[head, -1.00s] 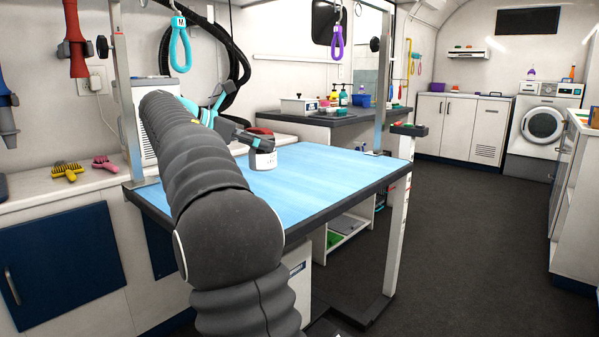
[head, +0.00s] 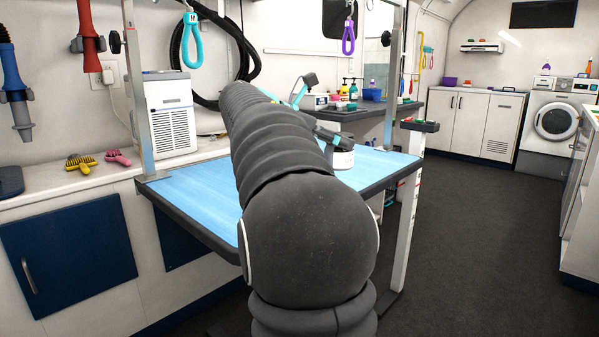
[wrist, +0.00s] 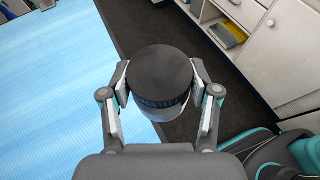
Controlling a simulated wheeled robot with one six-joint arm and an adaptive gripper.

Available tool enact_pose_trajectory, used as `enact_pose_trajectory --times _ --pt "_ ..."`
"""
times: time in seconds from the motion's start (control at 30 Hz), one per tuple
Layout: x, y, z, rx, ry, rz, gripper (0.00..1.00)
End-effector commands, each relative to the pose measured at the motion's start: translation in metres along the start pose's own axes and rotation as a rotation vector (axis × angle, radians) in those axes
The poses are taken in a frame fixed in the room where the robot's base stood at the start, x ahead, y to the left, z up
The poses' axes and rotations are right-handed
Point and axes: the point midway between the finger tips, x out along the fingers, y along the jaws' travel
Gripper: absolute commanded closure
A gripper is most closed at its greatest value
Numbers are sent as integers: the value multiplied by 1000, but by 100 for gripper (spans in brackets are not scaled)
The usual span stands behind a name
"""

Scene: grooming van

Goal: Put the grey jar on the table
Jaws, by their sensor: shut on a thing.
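The grey jar (wrist: 160,78) has a dark lid and a pale body. My gripper (wrist: 160,92) is shut on it, with one finger on each side, in the wrist view. The jar also shows in the head view (head: 341,158), beyond my arm, toward the right part of the table. The table (head: 205,195) has a blue top with a dark rim. In the wrist view the table (wrist: 65,90) lies to the left, and its edge passes behind the jar, with dark floor to the right. I cannot tell the jar's height above the top. My arm hides much of the table.
A white appliance (head: 171,115) stands behind the table at the left. A teal loop (head: 192,42) and a purple loop (head: 348,38) hang above. Open floor (head: 470,230) lies to the right.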

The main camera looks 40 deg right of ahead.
Motion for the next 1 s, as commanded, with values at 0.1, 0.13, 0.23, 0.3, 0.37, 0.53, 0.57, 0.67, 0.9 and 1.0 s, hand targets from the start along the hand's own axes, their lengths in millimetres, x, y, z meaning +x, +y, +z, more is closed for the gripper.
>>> enact_pose_trajectory --times 0.1,0.13,0.23,0.3,0.37,0.53,0.57,0.67,0.9,1.0 --pt "-9 15 -19 -5 -1 4 81" --pt "-12 19 -24 -6 0 4 81" --pt "-21 32 -41 -4 -1 4 81" --pt "-27 42 -53 -5 -1 4 81" --pt "-32 49 -63 -4 -1 3 81" --pt "-44 67 -84 -2 -1 3 81" --pt "-46 69 -87 -2 -1 2 81" --pt "-49 73 -92 -1 -1 2 81" --pt "-43 74 -110 -2 -1 1 81" --pt "-37 74 -123 -2 -1 1 81"
